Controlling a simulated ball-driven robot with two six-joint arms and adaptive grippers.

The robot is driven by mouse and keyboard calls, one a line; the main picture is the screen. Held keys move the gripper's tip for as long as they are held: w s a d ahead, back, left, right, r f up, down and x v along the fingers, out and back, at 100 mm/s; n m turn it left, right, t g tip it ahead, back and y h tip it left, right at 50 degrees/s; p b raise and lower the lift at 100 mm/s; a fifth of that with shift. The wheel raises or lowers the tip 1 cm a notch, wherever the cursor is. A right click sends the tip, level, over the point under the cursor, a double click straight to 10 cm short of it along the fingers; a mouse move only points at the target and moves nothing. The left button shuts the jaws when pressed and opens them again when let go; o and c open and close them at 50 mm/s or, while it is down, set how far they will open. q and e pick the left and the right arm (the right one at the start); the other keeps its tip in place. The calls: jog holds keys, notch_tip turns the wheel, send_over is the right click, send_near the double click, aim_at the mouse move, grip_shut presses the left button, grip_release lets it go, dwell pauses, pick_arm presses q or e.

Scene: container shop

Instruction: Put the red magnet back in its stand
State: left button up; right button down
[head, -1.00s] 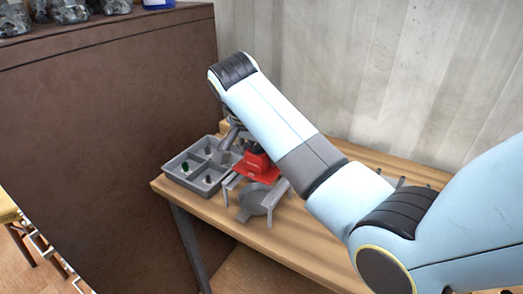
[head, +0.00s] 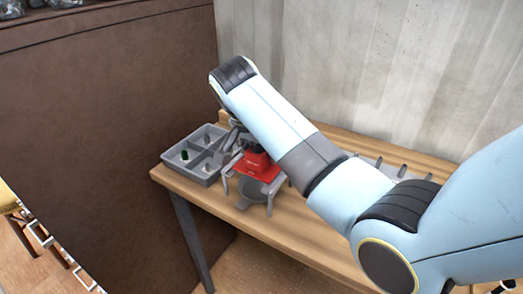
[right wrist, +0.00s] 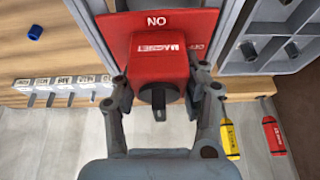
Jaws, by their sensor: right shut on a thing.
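The red magnet (right wrist: 160,55), a red block marked MAGNET with a dark round end, is between the fingers of my right gripper (right wrist: 162,88), which is shut on it. In the head view the red magnet (head: 258,160) is at the grey stand (head: 258,190) on the table, partly behind my right arm. A red plate marked NO (right wrist: 170,20) lies just beyond the magnet in the wrist view, between grey rails. I cannot tell whether the magnet touches the stand or is held above it. My left gripper is not in view.
A grey compartment tray (head: 208,179) with small green and grey pieces stands left of the stand on the wooden table (head: 310,222). The wrist view shows a blue piece (right wrist: 35,32), a row of labelled pegs (right wrist: 60,85), and yellow (right wrist: 228,138) and red (right wrist: 273,135) tools. A brown cabinet (head: 110,110) stands left.

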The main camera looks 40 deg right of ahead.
jog(key=shift+p, duration=0.35)
dwell(0.4)
jog(key=c, duration=0.6)
grip_release()
jog(key=shift+f, duration=0.15)
jog(key=v, duration=1.2)
jog(key=shift+s+a, duration=0.1)
